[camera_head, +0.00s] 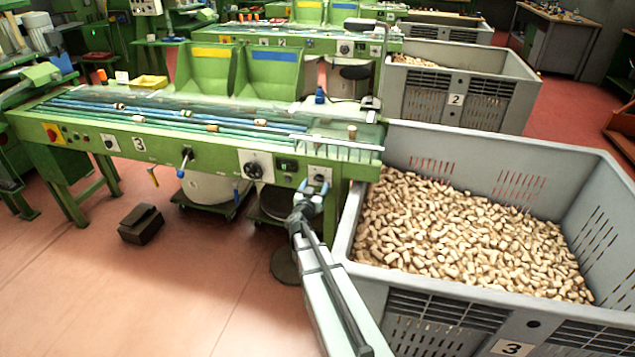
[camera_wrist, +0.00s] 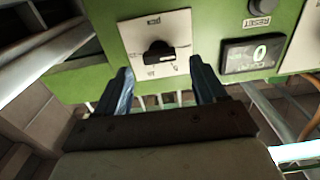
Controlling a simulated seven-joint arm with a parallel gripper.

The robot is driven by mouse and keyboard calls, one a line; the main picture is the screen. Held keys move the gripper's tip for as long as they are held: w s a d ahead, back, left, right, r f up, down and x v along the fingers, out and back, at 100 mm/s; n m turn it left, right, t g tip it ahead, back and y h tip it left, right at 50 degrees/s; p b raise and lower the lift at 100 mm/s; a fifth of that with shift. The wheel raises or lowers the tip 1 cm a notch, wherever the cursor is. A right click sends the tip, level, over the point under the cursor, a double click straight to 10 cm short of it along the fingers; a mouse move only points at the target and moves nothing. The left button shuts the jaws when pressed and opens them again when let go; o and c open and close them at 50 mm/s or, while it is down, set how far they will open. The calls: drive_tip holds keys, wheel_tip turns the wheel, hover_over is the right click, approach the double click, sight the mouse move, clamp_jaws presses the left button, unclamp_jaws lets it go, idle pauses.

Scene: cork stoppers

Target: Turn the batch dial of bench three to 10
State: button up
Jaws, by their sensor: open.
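Bench three (camera_head: 200,150) is the green bench with a "3" on its front. A small black knob on a pale plate (camera_head: 319,174) sits at the right end of that front. The wrist view shows this black knob (camera_wrist: 158,52) close up; its markings are too small to read. My gripper (camera_head: 314,185) is open in front of the plate. In the wrist view its blue-tipped fingers (camera_wrist: 160,66) stand apart, one to each side of the knob, with nothing between them. I cannot tell whether they touch the plate. A larger black dial (camera_head: 253,170) sits further left.
A counter display (camera_wrist: 254,53) and a reset button (camera_wrist: 260,6) are beside the knob plate. A grey crate of corks (camera_head: 350,215) stands close to the right of my arm. A dark box (camera_head: 141,224) lies on the floor; open floor is at left.

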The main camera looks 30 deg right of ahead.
sight(318, 180)
drive_tip(key=shift+x, duration=1.75)
drive_tip(key=c, duration=1.1)
